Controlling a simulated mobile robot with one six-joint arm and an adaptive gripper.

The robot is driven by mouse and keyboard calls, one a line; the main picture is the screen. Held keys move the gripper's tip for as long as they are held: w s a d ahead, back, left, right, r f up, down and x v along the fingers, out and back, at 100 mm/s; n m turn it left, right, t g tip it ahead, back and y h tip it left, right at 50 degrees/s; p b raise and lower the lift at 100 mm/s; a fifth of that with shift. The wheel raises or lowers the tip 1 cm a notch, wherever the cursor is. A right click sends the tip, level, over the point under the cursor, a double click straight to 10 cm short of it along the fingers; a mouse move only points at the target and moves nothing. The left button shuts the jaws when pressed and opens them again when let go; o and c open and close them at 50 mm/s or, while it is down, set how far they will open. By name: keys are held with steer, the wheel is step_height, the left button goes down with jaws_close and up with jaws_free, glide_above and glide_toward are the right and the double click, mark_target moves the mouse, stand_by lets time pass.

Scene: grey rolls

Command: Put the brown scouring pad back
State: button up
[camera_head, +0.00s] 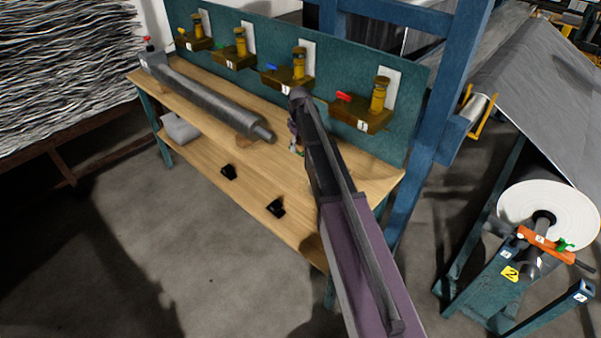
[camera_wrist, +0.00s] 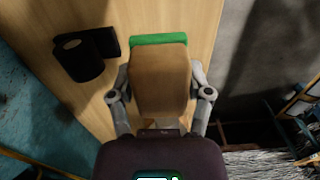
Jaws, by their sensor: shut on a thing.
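In the wrist view my gripper (camera_wrist: 162,97) is shut on a brown block-like thing, which looks like the brown scouring pad (camera_wrist: 160,85). A finger presses on each of its sides. A green strip (camera_wrist: 158,39) shows along its far edge. Pale wooden bench top (camera_wrist: 185,14) shows behind it; I cannot tell whether the pad touches the bench. In the head view my arm reaches over the right part of the bench (camera_head: 215,135) and largely hides my gripper; only a small green and white bit (camera_head: 297,149) shows there.
A long grey roller (camera_head: 205,95) lies along the bench. A teal back panel (camera_head: 330,70) carries several numbered brown brackets (camera_head: 362,113) with yellow cylinders. A blue post (camera_head: 445,110) stands at the right. Bare wood lies around the holders.

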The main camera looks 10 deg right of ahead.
steer(key=shift+s+a, duration=0.1)
stand_by(0.3)
steer(key=shift+s+f, duration=0.1)
steer(key=shift+s, duration=0.15)
steer(key=s+f+b, duration=0.2)
steer(key=s, duration=0.6)
steer(key=s+f+b, duration=0.3)
steer(key=s, duration=0.5)
steer(key=shift+a, duration=0.2)
steer(key=w, duration=0.5)
steer(key=w+f+b, duration=0.1)
steer(key=w, duration=0.8)
steer(key=shift+w+a+f+b, duration=0.2)
steer(key=shift+w+a+b, duration=0.05)
steer(key=shift+w+b, duration=0.05)
